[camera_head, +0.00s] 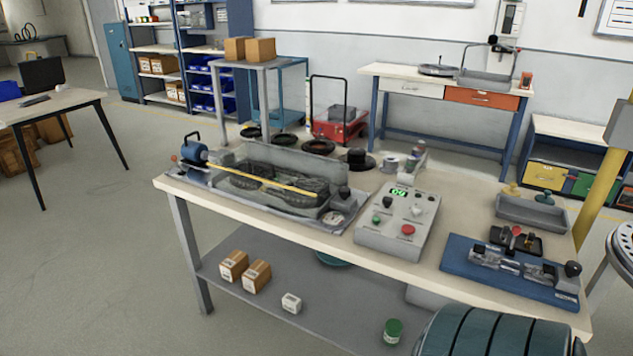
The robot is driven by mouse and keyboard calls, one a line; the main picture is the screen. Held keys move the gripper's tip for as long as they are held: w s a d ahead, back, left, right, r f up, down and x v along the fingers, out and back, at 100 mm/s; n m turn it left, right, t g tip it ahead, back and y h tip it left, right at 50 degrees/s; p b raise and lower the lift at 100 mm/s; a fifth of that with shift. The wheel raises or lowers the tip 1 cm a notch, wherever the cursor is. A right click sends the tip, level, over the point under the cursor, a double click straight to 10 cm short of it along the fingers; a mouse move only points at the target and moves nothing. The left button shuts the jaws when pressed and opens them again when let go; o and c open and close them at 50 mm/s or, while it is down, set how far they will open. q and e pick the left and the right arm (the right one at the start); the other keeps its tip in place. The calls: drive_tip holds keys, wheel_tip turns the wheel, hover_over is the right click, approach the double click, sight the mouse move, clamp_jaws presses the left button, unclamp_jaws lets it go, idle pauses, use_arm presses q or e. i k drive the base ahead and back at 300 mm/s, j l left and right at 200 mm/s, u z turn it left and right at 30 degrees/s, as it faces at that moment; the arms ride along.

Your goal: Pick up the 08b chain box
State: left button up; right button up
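Two small brown boxes with white labels, a left one (233,266) and a right one (257,276), stand side by side on the lower shelf of the near workbench. A smaller white box (291,303) sits to their right on the same shelf. The labels are too small to read, so I cannot tell which box, if any, is the 08b chain box. Neither of my grippers is in view.
The bench top (341,237) above the shelf (325,313) carries a track machine (270,187), a control box (397,218) and a blue fixture board (512,270). A green jar (393,331) is at the shelf's front right. Floor (110,220) left of the bench is clear.

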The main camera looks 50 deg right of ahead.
sight(231, 268)
drive_tip(key=z, duration=1.45)
